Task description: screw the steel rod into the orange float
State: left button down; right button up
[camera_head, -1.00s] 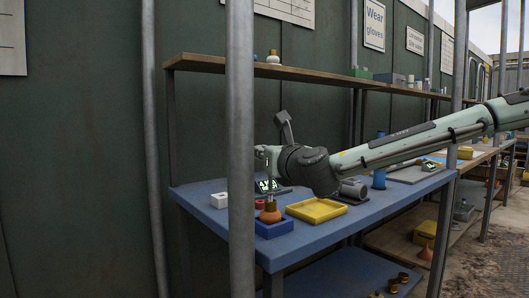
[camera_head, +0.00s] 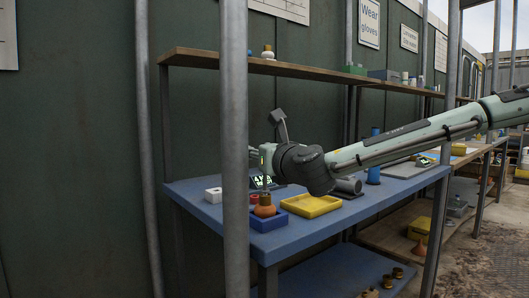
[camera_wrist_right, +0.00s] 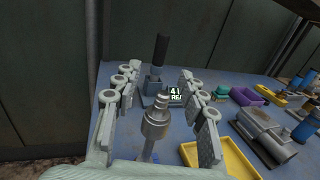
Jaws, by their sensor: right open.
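The orange float (camera_head: 265,209) sits in a small blue box (camera_head: 275,221) near the front left of the blue table. The steel rod (camera_wrist_right: 157,124) shows in the right wrist view as a grey metal shaft with a stepped top, upright between the fingers. In the head view it is thin and hard to make out above the float. Its lower end and the joint with the float are hidden in the wrist view. My right gripper (camera_head: 262,160) is above the float, with its open fingers (camera_wrist_right: 156,85) apart on both sides of the rod. My left gripper is not in view.
A yellow tray (camera_head: 311,207) stands beside the blue box. A white block (camera_head: 213,195) is at left. A grey metal device (camera_wrist_right: 265,134) and a black cylinder (camera_wrist_right: 160,49) stand near a lit display (camera_wrist_right: 175,94). A steel post (camera_head: 234,150) rises before the table.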

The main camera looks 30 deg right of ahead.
jog(key=v, duration=1.1)
jog(key=shift+s, duration=0.35)
